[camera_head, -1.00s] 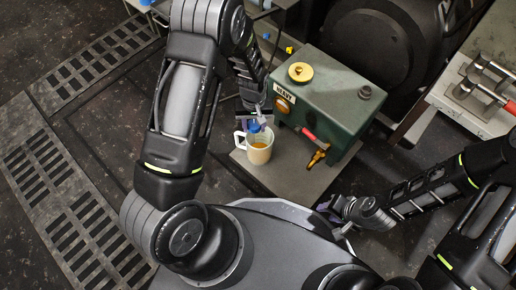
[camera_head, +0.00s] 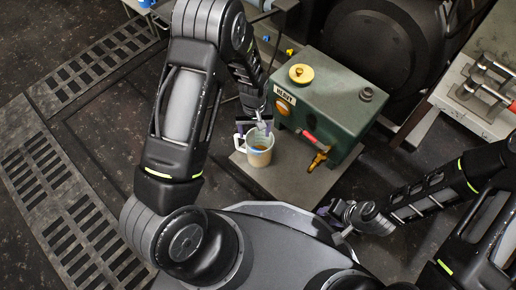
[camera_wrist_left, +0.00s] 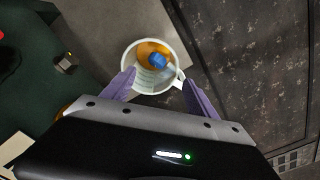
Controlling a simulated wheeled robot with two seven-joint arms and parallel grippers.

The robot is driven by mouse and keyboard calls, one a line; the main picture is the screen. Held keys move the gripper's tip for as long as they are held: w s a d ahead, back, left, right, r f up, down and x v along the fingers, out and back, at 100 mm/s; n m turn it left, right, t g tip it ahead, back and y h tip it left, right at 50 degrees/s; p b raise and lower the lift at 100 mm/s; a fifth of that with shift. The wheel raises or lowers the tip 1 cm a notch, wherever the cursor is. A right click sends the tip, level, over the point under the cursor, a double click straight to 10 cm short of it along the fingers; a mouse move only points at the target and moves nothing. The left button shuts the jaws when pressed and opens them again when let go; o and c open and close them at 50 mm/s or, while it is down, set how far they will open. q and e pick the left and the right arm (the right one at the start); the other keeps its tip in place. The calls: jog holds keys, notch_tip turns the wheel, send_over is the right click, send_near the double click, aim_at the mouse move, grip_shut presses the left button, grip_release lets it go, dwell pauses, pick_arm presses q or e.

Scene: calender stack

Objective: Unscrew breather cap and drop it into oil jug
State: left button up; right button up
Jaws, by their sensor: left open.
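The oil jug (camera_head: 261,159) is a pale, handled jug with amber oil in it, standing upright on a grey plate. My left gripper (camera_head: 254,125) is open just above the jug. In the left wrist view, its purple fingers (camera_wrist_left: 161,82) are spread on either side of the jug's rim (camera_wrist_left: 131,82). A blue cap (camera_wrist_left: 158,61) shows within the jug's mouth between the fingers, touching neither. I cannot tell whether it rests in the oil or is falling. The green tank (camera_head: 335,90) has a bare grey neck (camera_head: 366,94) on top. My right gripper (camera_head: 331,211) is low at the right, its opening unclear.
A yellow cap (camera_head: 301,73) sits on the tank. A brass tap with a red handle (camera_head: 318,157) sticks out from the tank beside the jug. Red-handled tools lie on a bench (camera_head: 478,110) at the right. Grated floor (camera_head: 70,220) is at the left.

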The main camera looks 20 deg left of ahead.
pick_arm(q)
notch_tip(320, 180, up, 8)
jog(key=p, duration=0.3)
jog(key=shift+f, duration=0.1)
dwell(0.9)
